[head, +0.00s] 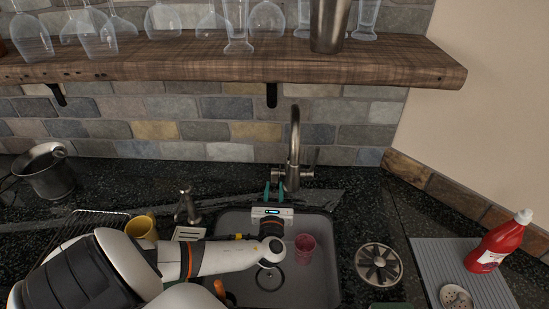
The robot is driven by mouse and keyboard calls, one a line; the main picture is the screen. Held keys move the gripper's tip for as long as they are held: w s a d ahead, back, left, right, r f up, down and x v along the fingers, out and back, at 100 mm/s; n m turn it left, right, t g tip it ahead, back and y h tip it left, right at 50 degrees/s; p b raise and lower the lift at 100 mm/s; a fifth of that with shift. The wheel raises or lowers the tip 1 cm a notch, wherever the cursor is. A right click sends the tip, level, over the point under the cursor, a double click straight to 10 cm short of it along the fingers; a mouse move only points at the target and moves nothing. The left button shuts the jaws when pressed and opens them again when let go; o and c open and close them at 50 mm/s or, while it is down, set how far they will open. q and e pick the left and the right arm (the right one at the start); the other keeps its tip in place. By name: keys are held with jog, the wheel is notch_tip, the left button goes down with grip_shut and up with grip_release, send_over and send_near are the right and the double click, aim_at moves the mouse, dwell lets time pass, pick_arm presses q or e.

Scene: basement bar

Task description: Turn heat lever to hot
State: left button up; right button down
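A metal faucet (294,135) with a tall curved spout stands behind the sink, against the stone wall. Small handle parts stick out on both sides of its base; the one on the right (309,173) shows clear of my gripper. I cannot tell which is the heat lever or how it is set. My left gripper (274,187) reaches over the sink to the left side of the faucet base. Its two teal fingers are apart, with nothing seen between them. Whether they touch the faucet is unclear. My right gripper is out of view.
The sink (328,270) holds a pink cup (305,248). A soap dispenser (186,207), yellow cup (142,228) and metal pot (47,172) stand left. A red bottle (496,245) stands right. A wooden shelf (230,66) with glasses overhangs the counter.

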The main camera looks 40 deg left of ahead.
pick_arm(q)
jog(key=b+v, duration=0.2)
jog(key=v, duration=0.7)
jog(key=shift+d, duration=0.1)
